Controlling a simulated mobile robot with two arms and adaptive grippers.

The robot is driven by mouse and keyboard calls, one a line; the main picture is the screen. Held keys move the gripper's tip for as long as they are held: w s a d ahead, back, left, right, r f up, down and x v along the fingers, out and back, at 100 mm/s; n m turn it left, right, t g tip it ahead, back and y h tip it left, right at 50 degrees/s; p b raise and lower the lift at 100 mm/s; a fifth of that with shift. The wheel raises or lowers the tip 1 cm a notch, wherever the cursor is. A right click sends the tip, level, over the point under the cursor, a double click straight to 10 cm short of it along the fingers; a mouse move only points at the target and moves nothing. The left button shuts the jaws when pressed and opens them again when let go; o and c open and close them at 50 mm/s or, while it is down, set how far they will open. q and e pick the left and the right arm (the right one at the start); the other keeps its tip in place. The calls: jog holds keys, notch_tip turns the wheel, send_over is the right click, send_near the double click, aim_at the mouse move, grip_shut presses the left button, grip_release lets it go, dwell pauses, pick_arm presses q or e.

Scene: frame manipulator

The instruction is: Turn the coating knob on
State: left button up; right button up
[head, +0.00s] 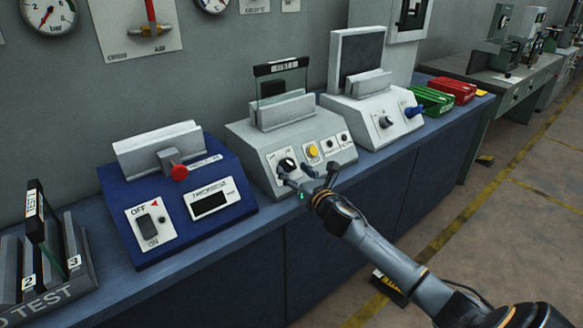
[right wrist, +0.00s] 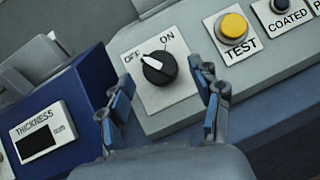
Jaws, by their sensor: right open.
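The knob (right wrist: 158,69) is black and round, on a white plate marked OFF and ON on the grey middle machine. Its white pointer mark faces the OFF side. In the head view the same knob (head: 287,164) sits at the left of that machine's sloped front. My right gripper (right wrist: 163,80) is open, with its fingers apart on either side of the knob's lower front. I cannot tell whether either finger touches it. In the head view the right gripper (head: 297,177) is just in front of the knob. My left gripper is not in view.
A yellow TEST button (right wrist: 233,26) and a COATED lamp or button (right wrist: 285,6) sit to the knob's right. A blue thickness machine (head: 165,240) stands left, a white machine (head: 385,137) with another knob right. Green blocks (head: 432,101) and red blocks (head: 452,90) lie beyond.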

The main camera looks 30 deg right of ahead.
jog(key=shift+w, duration=0.85)
jog(key=shift+c, duration=0.2)
jog(key=c, duration=1.1)
